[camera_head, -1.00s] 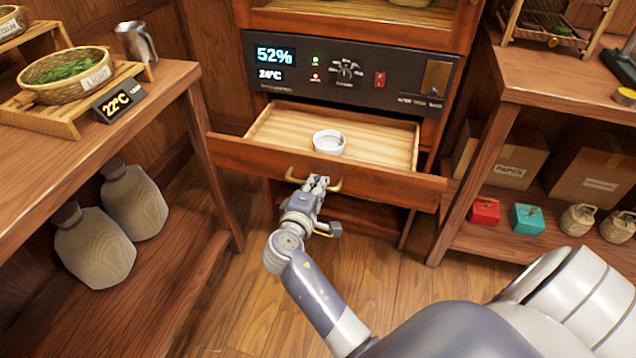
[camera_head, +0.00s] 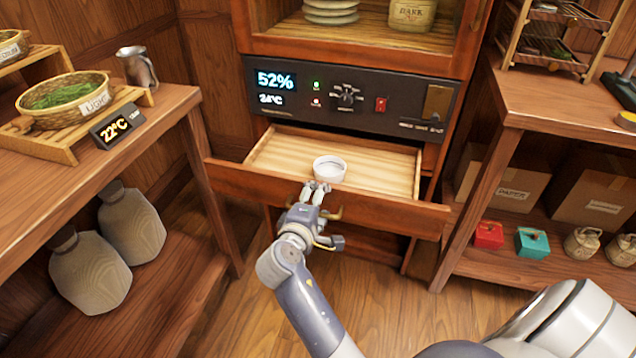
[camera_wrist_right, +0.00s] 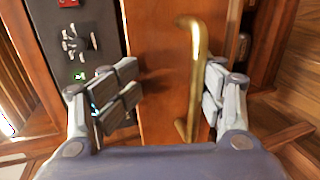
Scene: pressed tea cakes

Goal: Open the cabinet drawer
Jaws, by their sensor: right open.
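The cabinet drawer (camera_head: 390,207) is pulled out, its wooden inside showing. A small white round dish (camera_head: 330,169) sits in it. My right gripper (camera_head: 316,190) is at the middle of the drawer front. Its fingers hide part of the brass handle (camera_head: 336,214). In the right wrist view the jaws (camera_wrist_right: 165,95) are open. The handle (camera_wrist_right: 195,75) stands between the two fingers, closer to the right one; whether it touches is unclear. My left gripper is not in view.
The cabinet (camera_head: 462,55) has a dark control panel (camera_head: 405,97) above the drawer. A wooden table (camera_head: 165,125) stands at left, with large jars (camera_head: 90,270) below. A shelf unit (camera_head: 560,100) with boxes and small containers stands at right. Floor shows between them.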

